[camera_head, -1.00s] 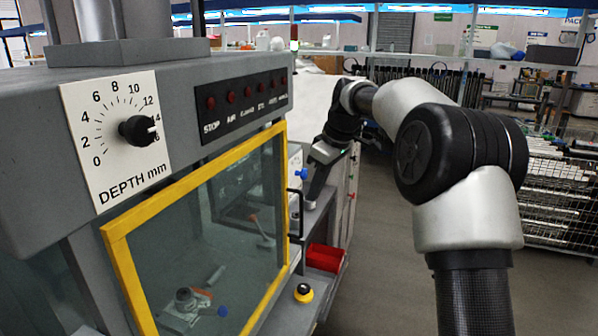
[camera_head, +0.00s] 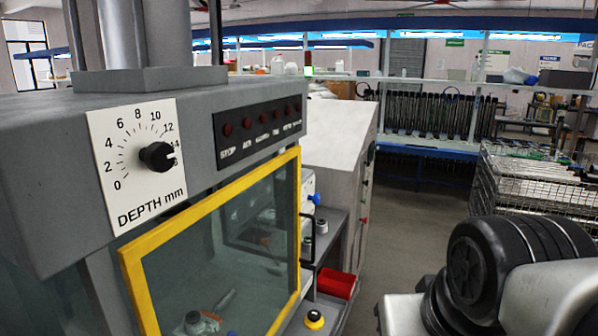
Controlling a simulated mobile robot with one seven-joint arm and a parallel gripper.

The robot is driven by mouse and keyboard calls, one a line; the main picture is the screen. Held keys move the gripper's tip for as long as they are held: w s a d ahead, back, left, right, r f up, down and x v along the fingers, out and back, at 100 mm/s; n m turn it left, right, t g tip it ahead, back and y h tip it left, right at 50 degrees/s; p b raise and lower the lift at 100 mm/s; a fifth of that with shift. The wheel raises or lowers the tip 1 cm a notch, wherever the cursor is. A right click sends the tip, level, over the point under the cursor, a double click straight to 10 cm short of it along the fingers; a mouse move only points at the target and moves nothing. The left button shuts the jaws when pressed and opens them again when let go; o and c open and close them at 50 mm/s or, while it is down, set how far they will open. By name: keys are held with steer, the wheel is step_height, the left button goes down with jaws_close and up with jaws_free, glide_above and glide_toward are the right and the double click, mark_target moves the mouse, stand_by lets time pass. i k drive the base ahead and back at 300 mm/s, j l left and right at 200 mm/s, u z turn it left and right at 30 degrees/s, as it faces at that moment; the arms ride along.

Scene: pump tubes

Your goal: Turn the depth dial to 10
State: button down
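The depth dial is a black knob (camera_head: 157,156) on a white scale plate (camera_head: 125,185) marked "DEPTH mm", at the left on the front of the grey machine. My gripper is not in view. Only links of my arm show at the lower right, well apart from the dial.
A row of red buttons (camera_head: 262,129) sits right of the dial. Below is a yellow-framed window (camera_head: 215,250). A red bin (camera_head: 336,283) and a yellow-and-black button (camera_head: 314,319) are lower down. A metal rack (camera_head: 530,185) stands at the right. The floor between is clear.

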mark_target(159, 157)
steer(key=u, duration=1.5)
